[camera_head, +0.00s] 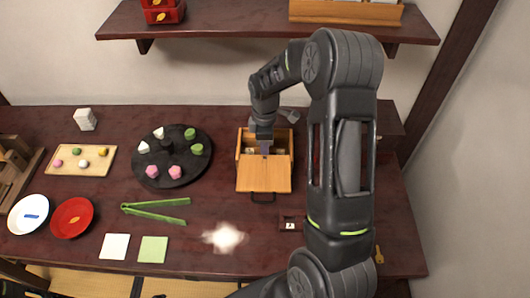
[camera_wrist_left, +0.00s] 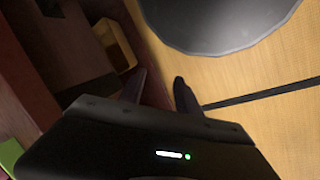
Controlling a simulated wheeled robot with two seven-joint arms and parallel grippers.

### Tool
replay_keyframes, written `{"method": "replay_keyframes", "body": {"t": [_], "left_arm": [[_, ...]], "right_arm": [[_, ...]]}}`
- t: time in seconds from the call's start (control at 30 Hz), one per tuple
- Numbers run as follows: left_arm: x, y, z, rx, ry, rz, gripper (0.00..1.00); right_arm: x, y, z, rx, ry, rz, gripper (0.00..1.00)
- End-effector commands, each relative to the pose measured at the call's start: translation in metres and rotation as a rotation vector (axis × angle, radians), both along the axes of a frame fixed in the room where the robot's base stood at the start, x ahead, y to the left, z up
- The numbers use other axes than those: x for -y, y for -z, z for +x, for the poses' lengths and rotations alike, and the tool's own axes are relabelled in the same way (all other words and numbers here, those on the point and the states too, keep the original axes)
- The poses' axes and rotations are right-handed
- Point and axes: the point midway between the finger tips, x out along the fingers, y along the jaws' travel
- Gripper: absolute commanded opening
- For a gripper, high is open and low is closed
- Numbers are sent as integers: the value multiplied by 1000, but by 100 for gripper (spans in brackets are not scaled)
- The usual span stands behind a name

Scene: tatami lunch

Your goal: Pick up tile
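A small dark piece with a white marked face, possibly the tile (camera_head: 290,226), sits on the dark table right of centre, close to my right arm. A wooden box (camera_head: 264,178) with a pale lid and a dark handle at its front stands behind it. My right gripper (camera_head: 265,152) points down over the box's open back part. Its fingers are too small to tell whether they are open or hold anything. My left gripper (camera_wrist_left: 158,88) shows in the left wrist view with its fingers apart and nothing between them. It is not seen in the head view.
A black round tray (camera_head: 150,181) holds pink, green and white pieces. Green tongs (camera_head: 155,209), a white square (camera_head: 115,246), a green square (camera_head: 153,249), a red bowl (camera_head: 72,218) and a white bowl (camera_head: 28,214) lie left. A shelf (camera_head: 230,25) hangs above.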

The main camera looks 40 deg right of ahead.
Motion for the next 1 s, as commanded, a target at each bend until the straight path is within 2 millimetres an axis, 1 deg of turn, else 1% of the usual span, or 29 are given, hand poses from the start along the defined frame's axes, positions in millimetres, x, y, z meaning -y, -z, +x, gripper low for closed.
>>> {"method": "replay_keyframes", "body": {"t": [0.53, 0.83, 1.0], "left_arm": [[0, 0, 0, 0, 0, 0, 40], [0, 0, 0, 0, 0, 0, 40], [0, 0, 0, 0, 0, 0, 40]], "right_arm": [[0, 0, 0, 0, 0, 0, 24], [0, 0, 0, 0, 0, 0, 0], [0, 0, 0, 0, 0, 0, 0]]}}
